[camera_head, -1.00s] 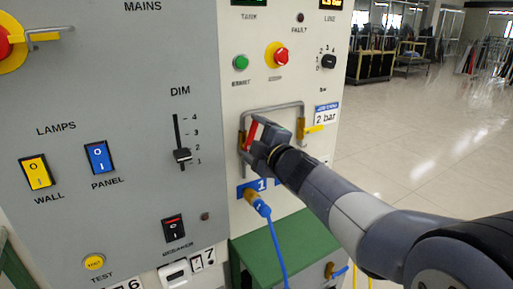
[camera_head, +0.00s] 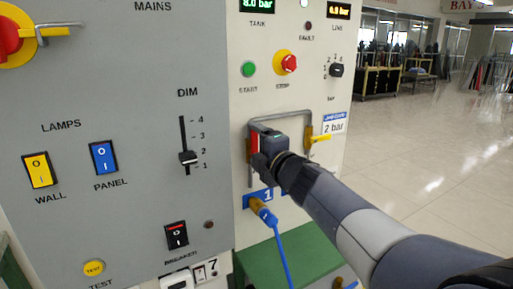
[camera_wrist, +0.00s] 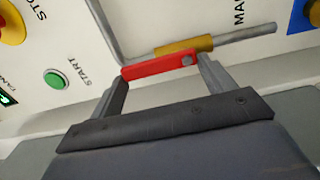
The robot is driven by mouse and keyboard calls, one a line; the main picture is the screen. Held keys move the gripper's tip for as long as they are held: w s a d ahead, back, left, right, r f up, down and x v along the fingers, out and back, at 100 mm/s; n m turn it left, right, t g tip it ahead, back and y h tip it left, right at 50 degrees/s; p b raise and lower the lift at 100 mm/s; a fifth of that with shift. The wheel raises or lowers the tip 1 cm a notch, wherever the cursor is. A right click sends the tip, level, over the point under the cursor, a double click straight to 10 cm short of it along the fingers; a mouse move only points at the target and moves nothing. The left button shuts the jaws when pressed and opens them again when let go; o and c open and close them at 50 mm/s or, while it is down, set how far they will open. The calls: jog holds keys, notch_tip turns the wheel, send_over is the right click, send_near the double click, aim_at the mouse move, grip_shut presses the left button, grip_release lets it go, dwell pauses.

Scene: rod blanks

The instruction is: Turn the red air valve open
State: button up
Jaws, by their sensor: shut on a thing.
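The red air valve's lever (camera_wrist: 158,67) is between the two fingers of my gripper (camera_wrist: 165,72) in the wrist view. The gripper is shut on it. The lever lies roughly in line with the brass valve body (camera_wrist: 184,46) and the grey pipe (camera_wrist: 245,35) behind it. In the head view the red lever (camera_head: 254,143) shows as a narrow upright strip at the left leg of the pipe loop (camera_head: 282,113). My gripper (camera_head: 263,145) hides part of it and of the valve body there.
A yellow-levered valve (camera_head: 319,138) sits on the pipe's right leg, close to my gripper. A blue hose (camera_head: 281,252) hangs below from a brass fitting. A green box (camera_head: 300,258) stands under the panel. The start button (camera_head: 249,69) and stop button (camera_head: 288,63) are above.

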jog(key=o, duration=1.4)
jog(key=p+v, duration=0.1)
jog(key=v, duration=0.9)
jog(key=shift+s+d, duration=0.25)
jog(key=shift+s, duration=0.1)
jog(key=b+x, duration=0.1)
jog(key=x, duration=1)
jog(key=shift+s, duration=0.1)
